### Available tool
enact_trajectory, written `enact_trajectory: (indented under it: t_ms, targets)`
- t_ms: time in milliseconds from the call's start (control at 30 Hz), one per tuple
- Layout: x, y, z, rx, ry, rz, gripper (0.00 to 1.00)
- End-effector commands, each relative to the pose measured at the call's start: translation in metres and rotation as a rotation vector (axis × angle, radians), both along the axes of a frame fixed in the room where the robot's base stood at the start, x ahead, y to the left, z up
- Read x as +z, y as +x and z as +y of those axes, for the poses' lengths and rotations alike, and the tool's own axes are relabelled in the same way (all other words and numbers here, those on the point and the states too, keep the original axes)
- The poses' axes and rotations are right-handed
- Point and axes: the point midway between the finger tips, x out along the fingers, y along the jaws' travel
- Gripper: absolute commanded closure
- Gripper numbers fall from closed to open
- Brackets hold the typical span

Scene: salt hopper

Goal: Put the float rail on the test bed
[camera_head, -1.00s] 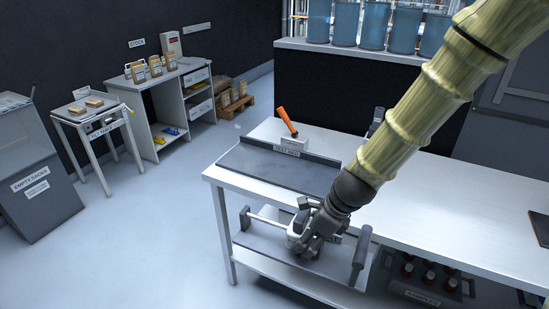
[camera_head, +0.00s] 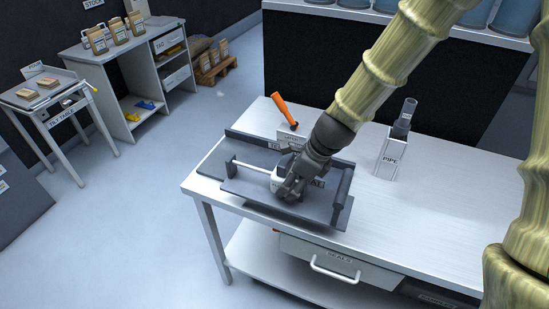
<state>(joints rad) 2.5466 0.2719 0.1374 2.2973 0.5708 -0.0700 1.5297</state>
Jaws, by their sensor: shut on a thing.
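The float rail (camera_head: 321,211) is a dark grey plate with a pale rod (camera_head: 250,170) running between upright end posts. My gripper (camera_head: 287,190) is shut on it near its middle, reaching down from the upper right. The test bed (camera_head: 214,166) is a dark flat pad with a raised back edge, on the near left of the white table. The rail lies over the pad in the picture and hides much of it. I cannot tell whether the rail touches the pad or hangs just above it. The arm and rail partly hide the test bed's label.
An orange-handled tool (camera_head: 284,110) stands in a white holder behind the pad. The table's right part (camera_head: 450,190) is clear. A drawer (camera_head: 336,263) hangs below the front edge.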

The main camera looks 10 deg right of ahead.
Motion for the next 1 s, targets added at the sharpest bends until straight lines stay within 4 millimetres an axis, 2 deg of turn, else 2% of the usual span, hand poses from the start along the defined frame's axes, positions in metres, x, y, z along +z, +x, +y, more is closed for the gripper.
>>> enact_trajectory:
  t_ms: [100,600,800,1000]
  targets:
    - [0.001,0.024,0.0,-0.003,-0.001,-0.002,0.77]
    - [-0.008,0.12,0.007,0.0,-0.001,-0.002,0.77]
    - [-0.012,0.142,0.009,0.001,-0.001,-0.001,0.77]
    - [-0.017,0.146,0.009,-0.001,0.0,0.0,0.77]
